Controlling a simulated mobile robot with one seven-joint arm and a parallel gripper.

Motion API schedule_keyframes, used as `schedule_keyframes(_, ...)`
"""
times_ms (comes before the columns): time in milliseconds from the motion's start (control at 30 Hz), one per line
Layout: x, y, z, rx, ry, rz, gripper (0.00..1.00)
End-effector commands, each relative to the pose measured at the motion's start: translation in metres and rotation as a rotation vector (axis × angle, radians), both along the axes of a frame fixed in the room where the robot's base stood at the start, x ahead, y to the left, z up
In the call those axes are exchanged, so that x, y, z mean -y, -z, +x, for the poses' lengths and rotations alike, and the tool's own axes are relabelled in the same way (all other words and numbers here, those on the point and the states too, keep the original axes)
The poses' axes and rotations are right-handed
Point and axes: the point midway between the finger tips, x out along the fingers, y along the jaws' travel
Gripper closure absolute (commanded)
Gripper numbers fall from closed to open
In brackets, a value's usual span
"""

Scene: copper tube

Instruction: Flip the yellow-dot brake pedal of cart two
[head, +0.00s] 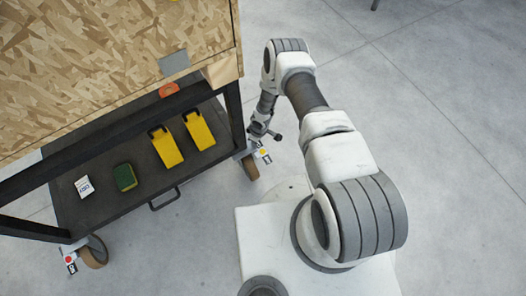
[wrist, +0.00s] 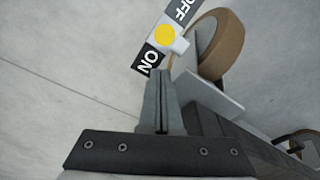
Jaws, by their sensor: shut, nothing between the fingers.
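The yellow-dot brake pedal (head: 263,153) is at the cart's near-right wheel (head: 250,167), low by the floor. My gripper (head: 264,132) is low beside the cart's corner leg. In the wrist view my gripper (wrist: 160,73) is shut and empty, its fingertips just below the ON end. I cannot tell whether they touch the pedal. The cart (head: 110,199) has a dark lower shelf and a chipboard box on top.
A red-dot pedal (head: 70,260) is at the cart's left wheel. Two yellow objects (head: 166,147), a green sponge (head: 124,177) and a small white box (head: 84,187) lie on the lower shelf. A shelf handle (head: 165,200) juts forward. The floor to the right is clear.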

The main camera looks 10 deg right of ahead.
Motion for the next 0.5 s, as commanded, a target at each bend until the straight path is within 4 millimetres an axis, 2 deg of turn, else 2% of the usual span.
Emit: schedule_keyframes(500, -0.0001, 0.0061, -0.0002, 0.000, -0.001, 0.000, 1.00)
